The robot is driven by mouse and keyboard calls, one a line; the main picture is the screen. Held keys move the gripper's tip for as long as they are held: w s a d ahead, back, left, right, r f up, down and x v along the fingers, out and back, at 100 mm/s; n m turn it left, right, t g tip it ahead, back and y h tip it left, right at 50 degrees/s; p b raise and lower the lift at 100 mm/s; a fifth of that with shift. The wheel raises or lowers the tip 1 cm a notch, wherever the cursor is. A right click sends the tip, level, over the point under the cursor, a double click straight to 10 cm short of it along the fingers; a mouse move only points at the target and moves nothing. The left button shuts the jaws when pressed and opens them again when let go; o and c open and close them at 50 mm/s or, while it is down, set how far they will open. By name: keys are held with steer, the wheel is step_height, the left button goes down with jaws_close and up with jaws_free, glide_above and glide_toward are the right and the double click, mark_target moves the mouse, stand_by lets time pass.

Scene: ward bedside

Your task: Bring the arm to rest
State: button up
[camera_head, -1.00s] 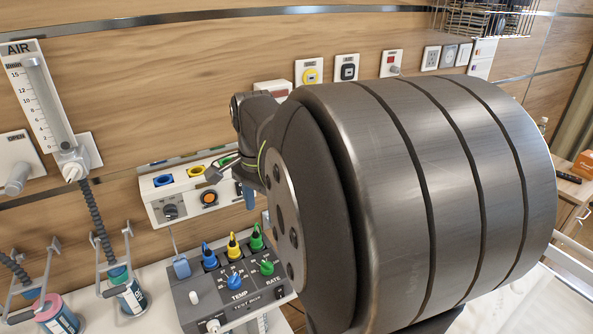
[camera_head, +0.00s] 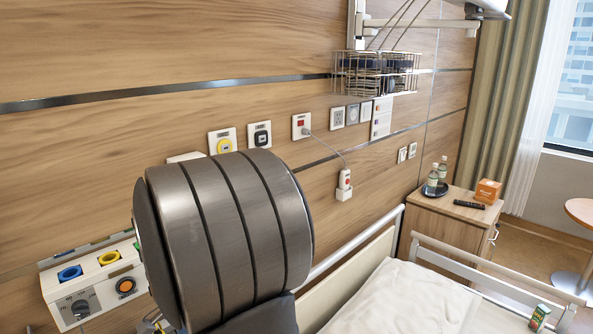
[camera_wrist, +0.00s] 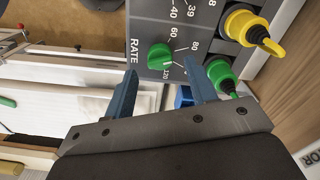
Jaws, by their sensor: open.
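My gripper (camera_wrist: 162,62) shows in the wrist view with its two blue fingers apart and nothing held between them. Beyond the fingertips is a grey panel (camera_wrist: 148,22) with a green RATE knob (camera_wrist: 160,56), seen between the fingers. I cannot tell whether the fingers touch it. A green plug (camera_wrist: 222,74) is by the right finger, and a yellow plug (camera_wrist: 245,28) is farther up. In the head view a large dark link of my arm (camera_head: 230,230) fills the lower left middle, and my gripper is hidden.
A white wall unit (camera_head: 95,285) with coloured sockets is left of my arm. The bed (camera_head: 400,300) with its rails lies to the right, with a green can (camera_head: 540,318) by it. A bedside cabinet (camera_head: 425,215) holds bottles and an orange box (camera_head: 487,190). A wire basket (camera_head: 375,75) hangs above.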

steer(key=shift+f, duration=1.25)
steer(key=shift+r, duration=0.1)
step_height(320, 180, up, 17)
step_height(320, 180, down, 17)
steer(key=shift+f, duration=0.1)
steer(key=n, duration=0.4)
steer(key=shift+n, duration=0.3)
steer(key=n, duration=0.4)
steer(key=shift+n, duration=0.3)
step_height(320, 180, up, 8)
steer(key=shift+r, duration=0.2)
